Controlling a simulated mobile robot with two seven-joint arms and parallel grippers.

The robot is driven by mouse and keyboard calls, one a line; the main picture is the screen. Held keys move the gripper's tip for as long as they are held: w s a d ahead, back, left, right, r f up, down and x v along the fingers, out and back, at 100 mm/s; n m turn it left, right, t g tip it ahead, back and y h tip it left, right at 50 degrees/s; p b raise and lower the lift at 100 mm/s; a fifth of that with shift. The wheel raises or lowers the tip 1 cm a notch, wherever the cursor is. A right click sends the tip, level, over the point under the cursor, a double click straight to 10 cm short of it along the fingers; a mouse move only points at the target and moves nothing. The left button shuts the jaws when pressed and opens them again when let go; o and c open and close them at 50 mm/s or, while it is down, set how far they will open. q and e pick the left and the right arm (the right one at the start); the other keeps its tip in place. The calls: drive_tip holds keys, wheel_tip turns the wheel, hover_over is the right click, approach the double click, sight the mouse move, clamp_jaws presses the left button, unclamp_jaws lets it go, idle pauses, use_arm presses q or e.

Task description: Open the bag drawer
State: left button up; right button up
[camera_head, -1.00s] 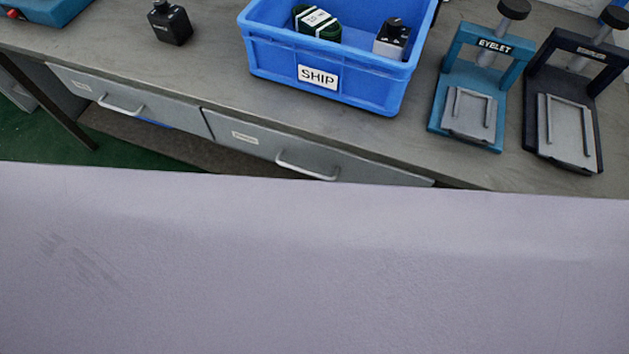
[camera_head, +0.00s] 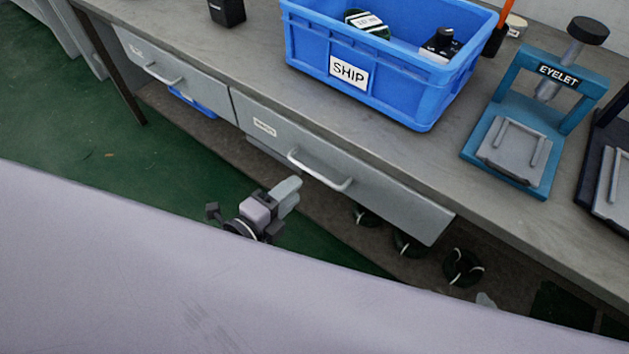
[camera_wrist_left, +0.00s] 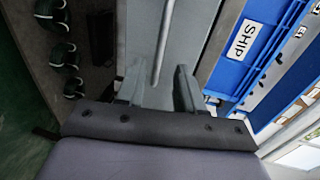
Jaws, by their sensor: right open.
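Two grey drawers with bar handles hang under the bench, a left one (camera_head: 180,78) and a right one (camera_head: 385,190). Each has a small label too blurred to read, so I cannot tell which is the bag drawer. Both look closed. My left gripper (camera_head: 290,188) is below and in front of the left end of the right drawer's handle (camera_head: 320,172). In the left wrist view its two fingers (camera_wrist_left: 158,90) are apart, with the handle bar (camera_wrist_left: 163,40) showing between them in the picture; contact cannot be told. My right gripper is not in view.
A blue SHIP bin (camera_head: 375,75) stands on the bench (camera_head: 440,165) above the right drawer. A teal eyelet press (camera_head: 535,115) stands to its right. Dark coils (camera_head: 462,267) lie on the shelf below. Green floor (camera_head: 90,150) is clear at left.

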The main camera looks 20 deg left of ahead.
sight(312, 174)
use_arm(q)
drive_tip(key=shift+b+x, duration=0.55)
drive_tip(key=shift+x, duration=2.9)
drive_tip(key=shift+c, duration=0.3)
clamp_jaws()
